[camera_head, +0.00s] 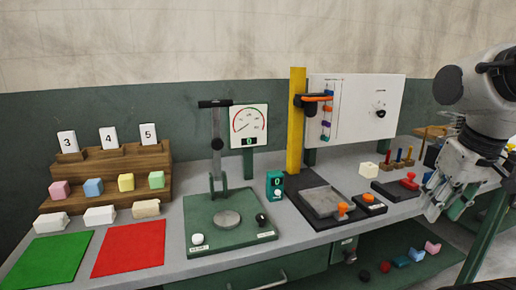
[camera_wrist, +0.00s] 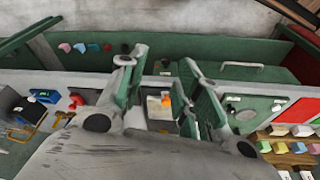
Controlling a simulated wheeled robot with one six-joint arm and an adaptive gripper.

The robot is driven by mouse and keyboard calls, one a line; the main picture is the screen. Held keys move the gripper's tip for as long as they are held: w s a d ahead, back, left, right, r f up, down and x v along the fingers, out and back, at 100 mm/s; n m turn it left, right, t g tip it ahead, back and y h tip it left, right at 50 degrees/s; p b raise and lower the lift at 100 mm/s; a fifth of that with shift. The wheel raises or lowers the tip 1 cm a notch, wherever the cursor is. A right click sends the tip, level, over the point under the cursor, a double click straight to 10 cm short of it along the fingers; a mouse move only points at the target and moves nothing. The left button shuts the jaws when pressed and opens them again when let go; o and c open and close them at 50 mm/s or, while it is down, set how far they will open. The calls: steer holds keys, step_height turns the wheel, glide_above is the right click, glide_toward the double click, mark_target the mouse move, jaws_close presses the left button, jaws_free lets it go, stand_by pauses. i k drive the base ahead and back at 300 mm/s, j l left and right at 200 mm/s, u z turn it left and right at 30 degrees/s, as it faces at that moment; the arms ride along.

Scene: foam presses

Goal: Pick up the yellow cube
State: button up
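The yellow cube (camera_head: 126,182) sits on a brown wooden stepped rack (camera_head: 110,160) at the left of the bench. It stands between a blue cube (camera_head: 93,187) and a green cube (camera_head: 156,179); a pink cube (camera_head: 59,190) is farther left. In the wrist view the yellow cube (camera_wrist: 281,148) is small, at the lower right. My gripper (camera_head: 436,203) is at the far right of the head view, far from the rack. In the wrist view my gripper (camera_wrist: 163,78) has its fingers spread, with nothing held between them.
White blocks (camera_head: 100,216) lie in front of the rack, behind a green mat (camera_head: 48,258) and a red mat (camera_head: 128,256). A press with a tall lever (camera_head: 217,150) and a yellow column (camera_head: 296,120) stand between my gripper and the rack.

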mark_target(127, 182)
steer(key=u, duration=1.3)
steer(key=i+j, duration=0.75)
steer(key=u, duration=0.05)
